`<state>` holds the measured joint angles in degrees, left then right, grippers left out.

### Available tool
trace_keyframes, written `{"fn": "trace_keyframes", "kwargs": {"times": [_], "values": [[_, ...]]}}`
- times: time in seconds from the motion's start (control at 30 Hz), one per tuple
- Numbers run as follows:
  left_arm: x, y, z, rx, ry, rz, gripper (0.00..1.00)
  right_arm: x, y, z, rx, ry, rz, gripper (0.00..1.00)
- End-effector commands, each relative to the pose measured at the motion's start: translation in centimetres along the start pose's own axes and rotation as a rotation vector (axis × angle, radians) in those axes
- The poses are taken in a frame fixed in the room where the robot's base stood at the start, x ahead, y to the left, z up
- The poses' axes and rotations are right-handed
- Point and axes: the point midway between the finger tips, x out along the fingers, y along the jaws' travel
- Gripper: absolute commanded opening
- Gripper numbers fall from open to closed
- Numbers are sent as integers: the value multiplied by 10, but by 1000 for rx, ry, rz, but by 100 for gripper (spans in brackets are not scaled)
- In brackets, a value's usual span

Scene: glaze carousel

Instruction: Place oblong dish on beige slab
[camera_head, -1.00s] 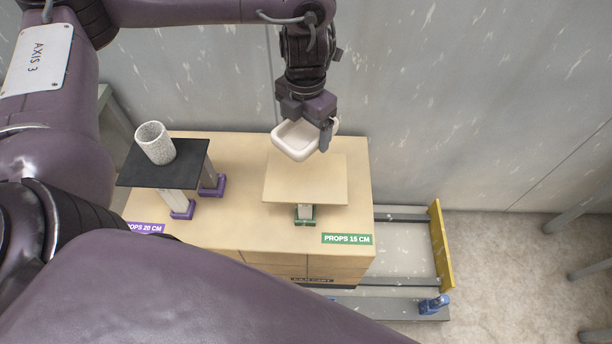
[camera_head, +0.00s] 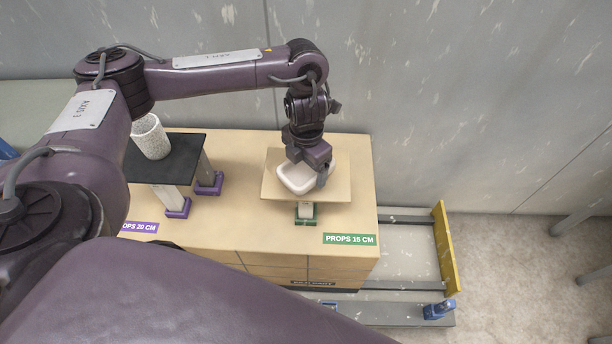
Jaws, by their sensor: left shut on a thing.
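The white oblong dish (camera_head: 297,182) is over the beige slab (camera_head: 334,189), within its outline as seen from above. I cannot tell whether its base touches the slab. My left gripper (camera_head: 322,178) is shut on the dish at its right side, its fingers pointing down. The beige slab is raised on a pale post with a green foot (camera_head: 305,219), behind the green "PROPS 15 CM" label. My right gripper is not in view.
A black slab (camera_head: 165,172) on purple-footed props stands to the left, with a speckled white cup (camera_head: 151,137) on it, partly behind my arm. The wooden table top (camera_head: 235,222) is clear between the slabs. A yellow rail (camera_head: 443,249) lies at right.

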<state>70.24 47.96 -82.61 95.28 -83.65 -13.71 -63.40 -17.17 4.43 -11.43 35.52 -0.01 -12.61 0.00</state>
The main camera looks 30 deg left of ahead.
Motion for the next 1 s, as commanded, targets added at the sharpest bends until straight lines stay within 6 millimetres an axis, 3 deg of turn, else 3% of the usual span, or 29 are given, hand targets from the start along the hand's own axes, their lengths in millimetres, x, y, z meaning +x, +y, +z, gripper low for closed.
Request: {"fn": "trace_keyframes", "kwargs": {"times": [0.23,0.67,0.7,0.8,1.0], "values": [[36,0,-1,-2,3,-2,52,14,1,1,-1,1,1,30],[41,0,0,-1,1,0,52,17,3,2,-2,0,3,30],[40,0,-1,-1,1,1,86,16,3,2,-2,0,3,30],[40,0,-1,-1,2,0,99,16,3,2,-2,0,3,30],[39,0,-1,-1,2,0,100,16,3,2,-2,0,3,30]]}}
